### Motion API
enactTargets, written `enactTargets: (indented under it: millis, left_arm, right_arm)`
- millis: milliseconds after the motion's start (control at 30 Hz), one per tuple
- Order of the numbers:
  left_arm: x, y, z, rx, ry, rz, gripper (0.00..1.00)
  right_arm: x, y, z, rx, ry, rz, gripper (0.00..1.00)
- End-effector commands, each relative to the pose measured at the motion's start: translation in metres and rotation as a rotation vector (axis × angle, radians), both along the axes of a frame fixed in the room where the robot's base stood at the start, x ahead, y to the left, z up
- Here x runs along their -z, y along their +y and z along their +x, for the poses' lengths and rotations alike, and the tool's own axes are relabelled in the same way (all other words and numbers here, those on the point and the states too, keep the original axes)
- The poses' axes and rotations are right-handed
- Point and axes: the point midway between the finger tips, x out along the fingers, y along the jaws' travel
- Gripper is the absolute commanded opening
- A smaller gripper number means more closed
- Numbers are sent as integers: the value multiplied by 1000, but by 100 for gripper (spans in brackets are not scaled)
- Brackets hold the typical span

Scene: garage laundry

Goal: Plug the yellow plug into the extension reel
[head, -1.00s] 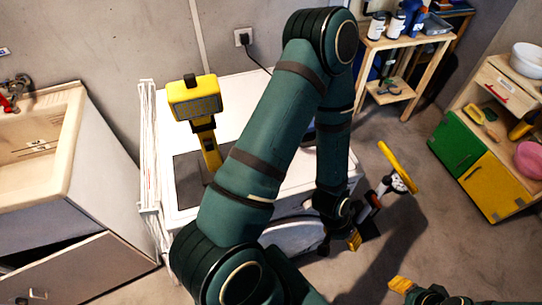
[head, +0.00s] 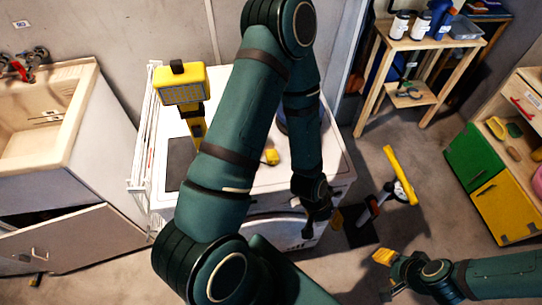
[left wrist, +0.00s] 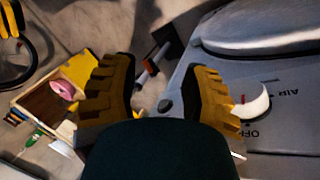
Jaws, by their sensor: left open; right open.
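A small yellow object (head: 271,157), which looks like the yellow plug, lies on top of the white machine (head: 330,165), partly beside my left arm. A bluish shape (head: 282,122) behind that arm is mostly hidden; I cannot tell whether it is the extension reel. My left gripper (head: 322,222) hangs at the machine's front right edge, away from the yellow object. In the left wrist view, my left gripper (left wrist: 163,95) has its yellow fingers wide apart with nothing between them. My right gripper (head: 385,262) is open and empty over the floor at the lower right.
A yellow work light (head: 182,85) stands on the machine's left part. A yellow-handled tool (head: 400,175) stands on the floor right of the machine. A wooden shelf (head: 420,45) and a green and yellow cabinet (head: 490,180) are at the right; a sink (head: 45,110) is at the left.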

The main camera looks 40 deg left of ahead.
Motion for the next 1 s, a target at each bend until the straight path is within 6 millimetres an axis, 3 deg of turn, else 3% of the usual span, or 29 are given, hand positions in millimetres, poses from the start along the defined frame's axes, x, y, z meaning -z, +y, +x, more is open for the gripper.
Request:
enactTargets:
  millis: [33,67,167,567,700,867,1000]
  left_arm:
    - [0,0,0,0,0,0,63]
    - [-1,0,0,-1,1,0,73]
    - [-6,3,-4,-8,17,0,73]
    - [-44,34,-41,-98,169,13,73]
    - [-62,66,-41,-166,222,65,73]
    - [-86,115,-20,-283,250,151,73]
    - [-122,159,2,-422,258,215,73]
  right_arm:
    - [0,0,0,0,0,0,47]
    - [-1,0,0,0,0,0,47]
    - [-11,0,0,1,-1,1,47]
    - [-88,-4,4,7,-14,8,47]
    - [-108,-5,5,9,-17,11,47]
    - [-107,-5,5,9,-17,11,47]
    - [-106,-5,5,9,-17,11,47]
